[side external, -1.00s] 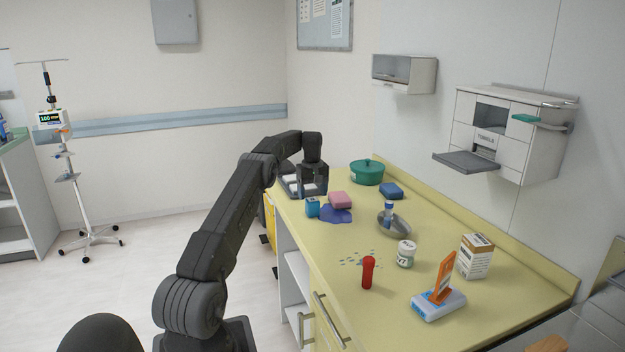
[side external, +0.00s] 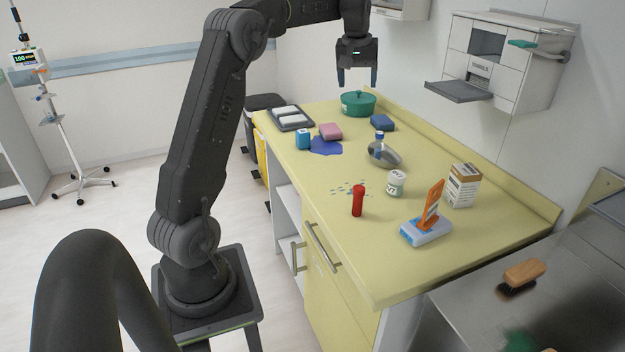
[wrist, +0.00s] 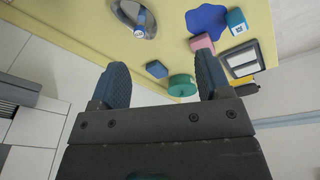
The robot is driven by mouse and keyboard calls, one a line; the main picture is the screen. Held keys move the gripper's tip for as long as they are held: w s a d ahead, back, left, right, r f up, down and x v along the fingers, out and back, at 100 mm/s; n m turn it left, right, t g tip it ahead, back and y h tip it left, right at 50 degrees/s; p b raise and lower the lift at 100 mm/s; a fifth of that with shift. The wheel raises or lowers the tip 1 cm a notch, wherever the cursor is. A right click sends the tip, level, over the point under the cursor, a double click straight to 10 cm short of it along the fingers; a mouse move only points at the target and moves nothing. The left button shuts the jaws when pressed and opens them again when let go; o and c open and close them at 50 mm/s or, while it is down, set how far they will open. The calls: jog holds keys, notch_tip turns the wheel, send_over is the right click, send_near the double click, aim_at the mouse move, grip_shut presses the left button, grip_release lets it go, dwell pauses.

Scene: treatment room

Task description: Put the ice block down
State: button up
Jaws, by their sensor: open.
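My gripper (side external: 357,80) is raised above the far part of the yellow counter, fingers pointing down. It is open, with nothing between its fingers; the wrist view also shows the fingers (wrist: 161,80) spread and empty. A dark tray (side external: 308,126) holding white blocks (side external: 287,114) lies at the counter's far left end. The tray also shows at the right of the wrist view (wrist: 230,58). The white blocks could be the ice; I cannot tell for certain. My gripper is apart from the tray, to its right and higher in the side view.
A green lidded pot (side external: 358,104) stands below my gripper. A blue block (side external: 382,122), pink block (side external: 330,131), blue box (side external: 303,139) and steel dish (side external: 388,157) are nearby. A red bottle (side external: 358,201) stands nearer. A wall dispenser (side external: 500,60) juts out at right.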

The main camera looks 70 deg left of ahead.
jog(key=s+d+r+m+t, duration=0.1)
jog(key=s+d+r+m, duration=0.2)
jog(key=d, duration=0.7)
jog(key=s+d+m+t, duration=0.1)
jog(key=s+d+m, duration=0.2)
jog(key=s+d, duration=0.45)
jog(key=s+d+f+m+t+h, duration=0.1)
jog(key=s+d+f+m, duration=0.4)
jog(key=s+d, duration=0.9)
notch_tip(320, 180, down, 3)
jog(key=shift+f+m+t, duration=0.1)
jog(key=shift+m+t, duration=0.2)
jog(key=shift+t, duration=0.2)
